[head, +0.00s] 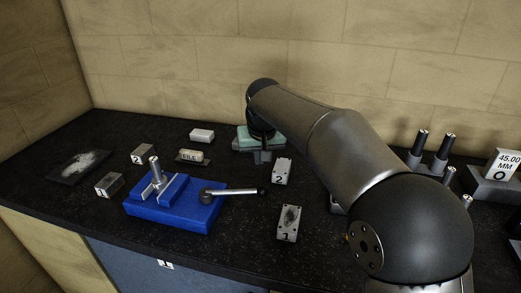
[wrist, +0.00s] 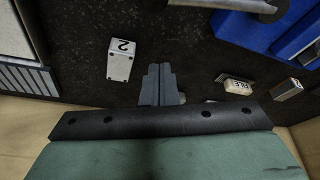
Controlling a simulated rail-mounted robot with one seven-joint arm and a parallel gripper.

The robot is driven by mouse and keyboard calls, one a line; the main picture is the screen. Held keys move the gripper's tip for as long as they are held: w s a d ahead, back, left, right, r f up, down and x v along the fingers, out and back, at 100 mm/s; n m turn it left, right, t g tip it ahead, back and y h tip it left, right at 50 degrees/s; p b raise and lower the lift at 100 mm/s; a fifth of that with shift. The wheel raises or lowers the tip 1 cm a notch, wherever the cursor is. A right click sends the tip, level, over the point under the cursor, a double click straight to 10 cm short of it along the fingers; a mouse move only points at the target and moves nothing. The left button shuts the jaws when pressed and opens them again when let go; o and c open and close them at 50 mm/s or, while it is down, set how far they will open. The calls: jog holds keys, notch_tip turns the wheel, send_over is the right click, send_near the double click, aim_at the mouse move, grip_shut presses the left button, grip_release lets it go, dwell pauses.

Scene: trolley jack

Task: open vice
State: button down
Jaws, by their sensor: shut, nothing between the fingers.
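The blue vice (head: 150,212) sits on the dark bench, left of centre in the head view. Its metal lever (head: 236,192) points right from a round pivot on its right side. A silver post (head: 156,172) stands tilted at the jaws; I cannot tell whether the jaws grip it. Part of the vice (wrist: 242,28) and a piece of the lever show at the top right of the wrist view. My gripper (head: 263,157) is behind and to the right of the vice, apart from it. In the wrist view its grey fingers (wrist: 160,72) are together and empty.
Number-marked blocks stand around the vice: one at right (head: 282,172), one at front right (head: 288,223) and two at left. A FILE-labelled block (head: 190,156) and a white block (head: 202,135) lie behind. A 45.00 MM display (head: 502,166) stands far right.

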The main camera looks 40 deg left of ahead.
aim_at(235, 191)
jog(key=shift+s+d+f+p, duration=0.15)
jog(key=shift+s+d+f, duration=0.15)
jog(key=shift+f, duration=0.55)
jog(key=shift+s+d+f+p, duration=0.2)
jog(key=shift+s+d+f, duration=0.05)
jog(key=shift+f, duration=0.6)
jog(key=shift+s+d+f+p, duration=0.15)
jog(key=shift+s+d+f, duration=0.15)
jog(key=shift+f, duration=0.55)
jog(key=shift+d, duration=0.1)
